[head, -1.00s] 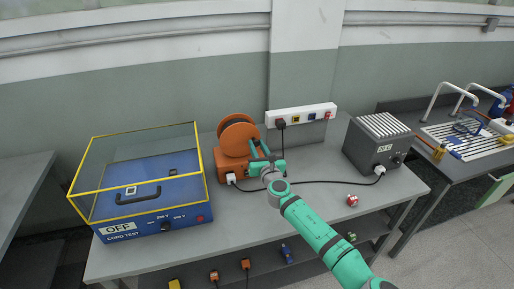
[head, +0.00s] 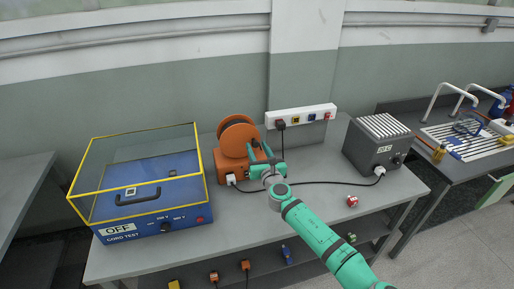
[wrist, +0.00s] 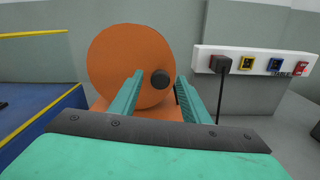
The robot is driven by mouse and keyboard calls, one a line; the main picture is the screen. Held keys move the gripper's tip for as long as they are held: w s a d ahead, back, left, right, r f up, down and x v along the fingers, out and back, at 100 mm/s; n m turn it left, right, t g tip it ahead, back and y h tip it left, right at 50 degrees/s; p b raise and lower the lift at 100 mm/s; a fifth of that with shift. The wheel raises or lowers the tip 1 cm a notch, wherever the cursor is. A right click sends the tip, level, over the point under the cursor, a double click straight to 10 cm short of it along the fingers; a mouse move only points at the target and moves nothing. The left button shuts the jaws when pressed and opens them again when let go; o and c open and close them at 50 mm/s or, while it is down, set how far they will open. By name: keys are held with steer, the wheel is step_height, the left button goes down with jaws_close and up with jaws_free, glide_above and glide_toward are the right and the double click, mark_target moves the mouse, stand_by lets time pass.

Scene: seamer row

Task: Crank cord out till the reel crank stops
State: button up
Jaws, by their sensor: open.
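The orange cord reel (head: 237,138) stands on an orange base at the back middle of the bench. In the wrist view its round face (wrist: 118,65) shows a dark crank knob (wrist: 160,78) on the right side. My gripper (head: 261,152) is at the right front of the reel. In the wrist view its two green fingers (wrist: 158,95) are apart, and the knob appears between them. I cannot tell whether either finger touches the knob. A white plug (head: 231,179) sits on the reel base, and a black cord (head: 320,182) runs right to the grey box.
The blue cord tester (head: 150,205) with its yellow-framed clear cover stands at left, marked OFF. A white socket strip (head: 301,115) is behind my gripper. The grey box (head: 377,148) is at right, with a small red and white item (head: 352,201) in front.

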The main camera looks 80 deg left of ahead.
steer(key=d, duration=0.9)
steer(key=shift+w+d, duration=0.3)
steer(key=shift+w, duration=0.15)
